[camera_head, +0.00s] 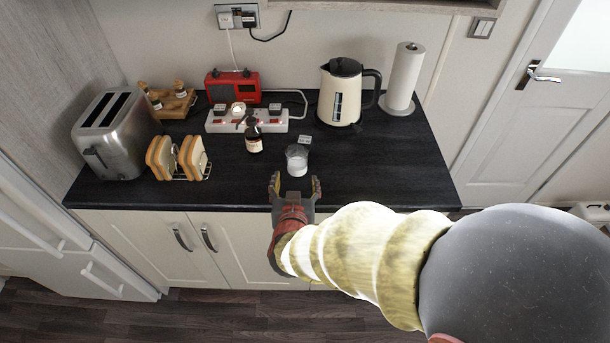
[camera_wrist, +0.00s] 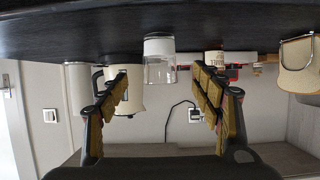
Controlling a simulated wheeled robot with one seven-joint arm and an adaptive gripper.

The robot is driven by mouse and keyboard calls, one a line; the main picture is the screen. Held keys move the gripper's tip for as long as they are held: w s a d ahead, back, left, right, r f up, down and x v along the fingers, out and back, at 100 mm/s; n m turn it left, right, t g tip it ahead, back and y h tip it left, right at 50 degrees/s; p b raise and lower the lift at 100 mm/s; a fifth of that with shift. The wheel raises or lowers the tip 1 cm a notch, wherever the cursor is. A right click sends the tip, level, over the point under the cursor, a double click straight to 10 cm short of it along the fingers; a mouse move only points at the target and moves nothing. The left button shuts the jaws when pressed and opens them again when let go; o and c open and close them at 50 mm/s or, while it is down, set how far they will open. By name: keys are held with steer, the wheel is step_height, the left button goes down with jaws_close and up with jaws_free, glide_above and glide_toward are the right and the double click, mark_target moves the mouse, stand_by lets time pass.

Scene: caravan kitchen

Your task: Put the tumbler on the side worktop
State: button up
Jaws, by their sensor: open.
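The tumbler (camera_head: 297,160) is a small clear glass with a whitish lower part. It stands upright near the front middle of the dark worktop (camera_head: 385,175). In the wrist view, which is upside down, the tumbler (camera_wrist: 159,62) appears centred beyond and between the fingers. My gripper (camera_head: 295,184) is open and empty at the worktop's front edge, just in front of the tumbler and apart from it. The same gripper (camera_wrist: 160,82) shows its padded fingers spread in the wrist view. Only this one worktop shows; I cannot tell whether it is the side worktop.
A brown bottle (camera_head: 253,137) stands left of the tumbler, with a power strip (camera_head: 218,124) and red radio (camera_head: 235,87) behind. A toaster (camera_head: 116,135) and bread rack (camera_head: 178,162) are left. A kettle (camera_head: 342,95) and paper roll (camera_head: 403,78) stand behind right. The worktop's right end is clear.

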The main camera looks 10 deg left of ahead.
steer(key=shift+s, duration=0.1)
steer(key=s+d+r+g+y, duration=0.2)
steer(key=s+d+r+g, duration=0.15)
steer(key=d+r, duration=1)
steer(key=s+d+m+g+h, duration=0.1)
steer(key=s+d+g+h, duration=0.1)
steer(key=s+d, duration=0.6)
steer(key=s+d+m+g+h, duration=0.1)
steer(key=s+d+g+h, duration=0.1)
steer(key=s+d, duration=0.6)
steer(key=d+h, duration=0.1)
steer(key=d, duration=0.4)
steer(key=shift+s+f+m, duration=0.15)
steer(key=shift+s+m, duration=0.1)
steer(key=shift+m, duration=0.15)
